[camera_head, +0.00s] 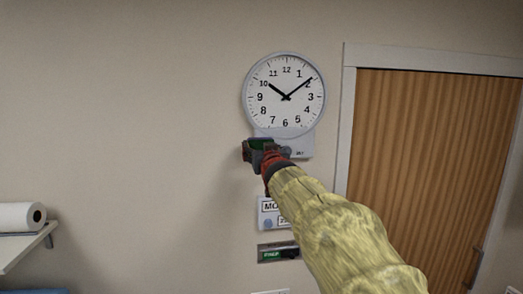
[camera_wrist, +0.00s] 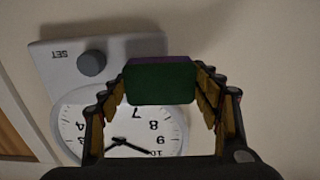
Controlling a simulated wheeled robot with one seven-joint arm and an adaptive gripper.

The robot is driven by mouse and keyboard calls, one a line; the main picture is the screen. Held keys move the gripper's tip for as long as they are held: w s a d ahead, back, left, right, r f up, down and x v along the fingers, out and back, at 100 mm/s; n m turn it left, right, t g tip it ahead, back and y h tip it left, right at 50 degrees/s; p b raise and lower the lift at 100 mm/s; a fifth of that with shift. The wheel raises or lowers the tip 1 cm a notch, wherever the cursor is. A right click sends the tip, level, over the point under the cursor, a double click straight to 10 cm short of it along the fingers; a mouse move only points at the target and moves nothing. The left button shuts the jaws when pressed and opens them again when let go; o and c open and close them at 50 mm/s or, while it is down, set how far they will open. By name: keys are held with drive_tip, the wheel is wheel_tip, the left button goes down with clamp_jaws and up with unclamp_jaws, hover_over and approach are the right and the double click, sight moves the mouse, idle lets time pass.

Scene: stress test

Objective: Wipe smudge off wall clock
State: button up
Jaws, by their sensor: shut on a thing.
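The round white wall clock (camera_head: 275,100) hangs on the beige wall in the head view, its hands near ten past ten. It shows upside down in the wrist view (camera_wrist: 72,112), partly hidden by my gripper. My gripper (camera_head: 262,152) is at the clock's lower edge. It is shut on a green block with a purple edge (camera_wrist: 160,85), which looks like a sponge or eraser. The block also shows dark green in the head view (camera_head: 260,143). I cannot tell whether it touches the clock. I can make out no smudge on the visible face.
The clock's lower plate carries a grey knob (camera_wrist: 91,63) marked SET. Below are a small panel (camera_head: 267,222) and a green-lit panel (camera_head: 270,254), partly behind my arm. A wooden door (camera_head: 430,150) is at right. A shelf (camera_head: 25,246) with a white roll (camera_head: 18,215) is at left.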

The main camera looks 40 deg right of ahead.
drive_tip(key=shift+w+d, duration=0.25)
drive_tip(key=shift+w, duration=0.25)
drive_tip(key=shift+s+d+r+p, duration=0.2)
drive_tip(key=shift+d+p, duration=0.05)
drive_tip(key=shift+p, duration=0.45)
drive_tip(key=d+p, duration=0.1)
drive_tip(key=p, duration=0.2)
drive_tip(key=shift+s+d, duration=0.15)
drive_tip(key=shift+s, duration=0.25)
drive_tip(key=shift+s+d+p, duration=0.4)
drive_tip(key=shift+d+p, duration=0.2)
drive_tip(key=shift+p, duration=0.6)
drive_tip(key=shift+f, duration=0.3)
